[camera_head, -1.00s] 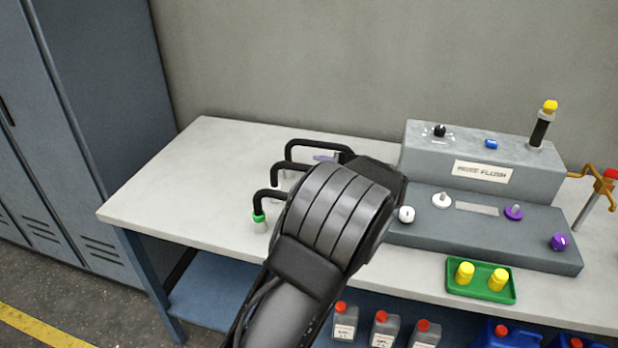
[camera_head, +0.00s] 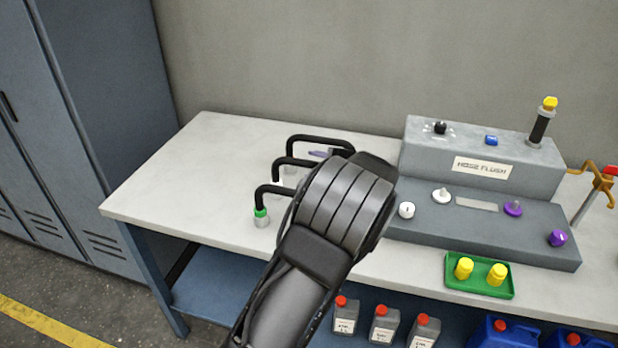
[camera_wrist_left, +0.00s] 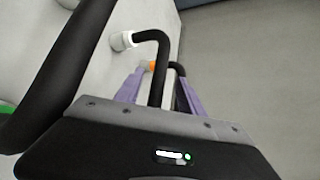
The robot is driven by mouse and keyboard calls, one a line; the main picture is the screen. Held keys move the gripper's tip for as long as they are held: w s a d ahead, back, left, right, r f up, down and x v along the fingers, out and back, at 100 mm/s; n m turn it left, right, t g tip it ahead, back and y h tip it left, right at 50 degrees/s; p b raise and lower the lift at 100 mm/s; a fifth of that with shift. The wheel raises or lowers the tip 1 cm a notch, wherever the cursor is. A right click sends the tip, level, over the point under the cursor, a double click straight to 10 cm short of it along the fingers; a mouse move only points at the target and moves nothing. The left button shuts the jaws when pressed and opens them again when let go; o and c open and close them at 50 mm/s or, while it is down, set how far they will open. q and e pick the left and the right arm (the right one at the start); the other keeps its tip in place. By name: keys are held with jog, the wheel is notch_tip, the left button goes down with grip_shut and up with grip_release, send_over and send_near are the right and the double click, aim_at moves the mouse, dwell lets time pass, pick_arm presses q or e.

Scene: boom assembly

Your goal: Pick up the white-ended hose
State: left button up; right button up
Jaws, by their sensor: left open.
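The white-ended hose (camera_head: 293,160) is the middle of three bent black hoses at the left of the bench; part of it is behind my left arm. In the left wrist view the white-ended hose (camera_wrist_left: 155,82) shows its white end at the upper left, and its black tube runs down between the purple fingers. My left gripper (camera_wrist_left: 163,72) is open; I cannot tell whether the fingers touch the tube. In the head view a purple finger of my left gripper (camera_head: 319,154) shows near the back hose. My right gripper is not in view.
A green-ended hose (camera_head: 261,205) stands nearest and a third hose (camera_head: 318,137) stands behind. A grey hose-flush unit (camera_head: 480,228) is to the right, with a green tray (camera_head: 481,288) of yellow parts before it. The bench's left end is clear.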

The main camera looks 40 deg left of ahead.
aim_at(309, 164)
pick_arm(q)
jog(key=p+x, duration=0.1)
jog(key=x, duration=0.3)
jog(key=shift+w+a+f, duration=0.1)
jog(key=shift+a+f, duration=0.05)
jog(key=shift+a, duration=0.15)
jog(key=shift+c, duration=0.4)
grip_shut()
dwell(1.1)
